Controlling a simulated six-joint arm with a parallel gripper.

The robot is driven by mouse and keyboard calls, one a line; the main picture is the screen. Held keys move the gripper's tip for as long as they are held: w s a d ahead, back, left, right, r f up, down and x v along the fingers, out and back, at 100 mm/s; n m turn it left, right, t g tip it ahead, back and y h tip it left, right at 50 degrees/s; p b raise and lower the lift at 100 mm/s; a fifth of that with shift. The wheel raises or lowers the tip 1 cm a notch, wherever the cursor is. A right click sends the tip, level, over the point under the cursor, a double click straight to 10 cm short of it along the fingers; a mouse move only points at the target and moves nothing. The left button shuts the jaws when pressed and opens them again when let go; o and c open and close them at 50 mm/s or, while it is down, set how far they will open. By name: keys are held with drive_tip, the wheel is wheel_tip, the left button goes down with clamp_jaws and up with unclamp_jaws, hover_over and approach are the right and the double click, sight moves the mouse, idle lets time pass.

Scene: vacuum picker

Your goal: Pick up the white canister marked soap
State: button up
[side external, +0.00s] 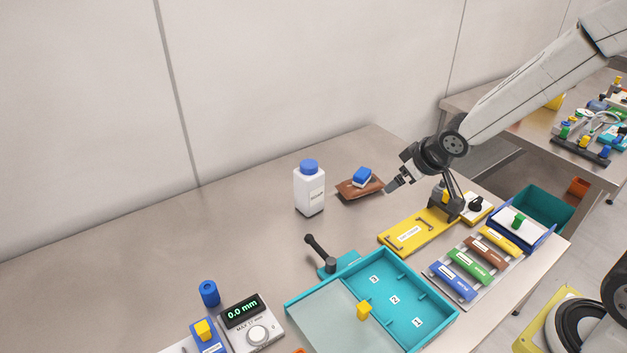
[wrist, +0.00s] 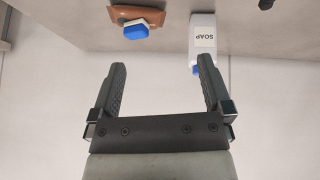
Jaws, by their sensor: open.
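The white canister (side external: 309,190) with a blue cap stands upright on the table near the back wall. In the wrist view the canister (wrist: 203,45) shows upside down, with its SOAP label readable, near the tip of the right-hand finger. My gripper (side external: 391,188) is to the right of the canister in the side view, apart from it, above the table. In the wrist view my gripper (wrist: 161,62) has its two fingers spread with nothing between them.
The table left of the canister is clear.

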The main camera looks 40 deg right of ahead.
drive_tip(key=w+r+n+t+y, duration=0.2)
drive_tip(key=w+n+t, duration=0.15)
drive_tip(key=w, duration=0.85)
drive_tip(key=n+g+y, duration=0.3)
drive_tip(key=n+y, duration=0.4)
drive_tip(key=y, duration=0.3)
approach(313, 163)
drive_tip(key=shift+w+x, duration=0.2)
drive_tip(key=shift+x, duration=1.45)
drive_tip(key=shift+r, duration=0.1)
drive_tip(key=shift+x, duration=1.25)
drive_tip(key=shift+a, duration=0.1)
drive_tip(key=shift+x, duration=2.55)
drive_tip(key=shift+s, duration=0.1)
drive_tip(key=shift+c, duration=0.2)
